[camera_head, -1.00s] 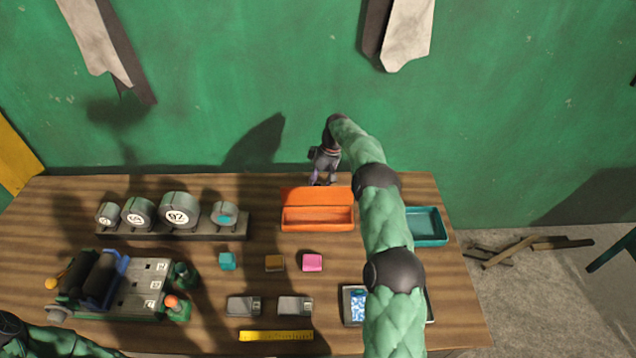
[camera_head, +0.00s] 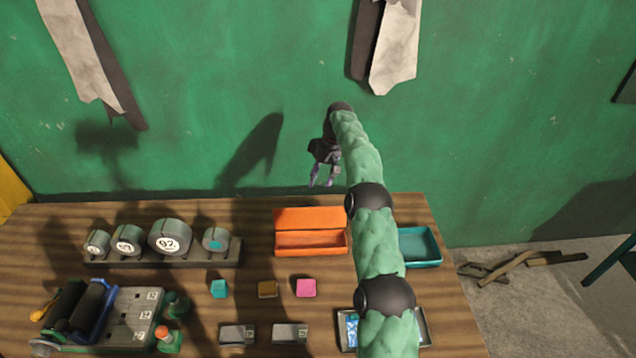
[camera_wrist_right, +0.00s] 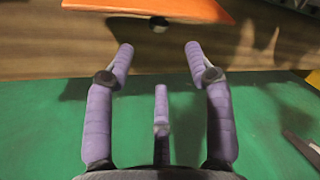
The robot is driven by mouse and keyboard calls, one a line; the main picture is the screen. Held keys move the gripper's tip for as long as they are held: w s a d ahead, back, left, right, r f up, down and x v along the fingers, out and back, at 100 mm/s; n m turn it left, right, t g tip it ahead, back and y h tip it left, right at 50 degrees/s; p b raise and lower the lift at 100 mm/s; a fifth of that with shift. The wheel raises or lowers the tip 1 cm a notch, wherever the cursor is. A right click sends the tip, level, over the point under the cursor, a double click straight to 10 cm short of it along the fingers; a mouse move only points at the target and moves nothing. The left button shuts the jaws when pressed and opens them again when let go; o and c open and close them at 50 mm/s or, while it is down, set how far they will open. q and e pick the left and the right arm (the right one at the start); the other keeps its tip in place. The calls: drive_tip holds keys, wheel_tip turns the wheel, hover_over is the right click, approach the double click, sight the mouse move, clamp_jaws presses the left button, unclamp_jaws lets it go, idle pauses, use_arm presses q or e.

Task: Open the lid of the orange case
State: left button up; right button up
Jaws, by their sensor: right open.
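The orange case (camera_head: 311,241) stands near the back edge of the table, its lid (camera_head: 310,218) raised and tilted back, its open inside facing me. In the right wrist view the orange lid (camera_wrist_right: 150,8) shows at the top edge. My right gripper (camera_head: 321,183) is above and behind the case, in front of the green wall, apart from the lid. Its purple fingers are spread and empty, as the right wrist view (camera_wrist_right: 160,60) shows too. My left gripper is not in view.
A teal tray (camera_head: 419,247) is right of the case, partly behind my right arm. A rack of round weights (camera_head: 165,242) stands to the left. Teal, brown and pink (camera_head: 306,288) blocks lie in front. A wheeled machine (camera_head: 115,315) sits front left.

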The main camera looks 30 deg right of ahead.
sight(310, 215)
drive_tip(key=c, duration=0.6)
drive_tip(key=shift+w+f+m+p, duration=0.1)
drive_tip(key=shift+w+m+p, duration=0.1)
drive_tip(key=shift+m+p, duration=0.2)
clamp_jaws()
drive_tip(key=w+f+m+h+p, duration=0.3)
drive_tip(key=w+m+h+p, duration=0.15)
drive_tip(key=m, duration=0.35)
wheel_tip(310, 215, down, 8)
drive_tip(key=s+a+p, duration=0.1)
drive_tip(key=a, duration=0.1)
drive_tip(key=shift+s+a+t, duration=0.15)
drive_tip(key=shift+s+t, duration=0.15)
drive_tip(key=shift+s, duration=0.05)
drive_tip(key=shift+s+r, duration=0.1)
drive_tip(key=shift+r, duration=0.05)
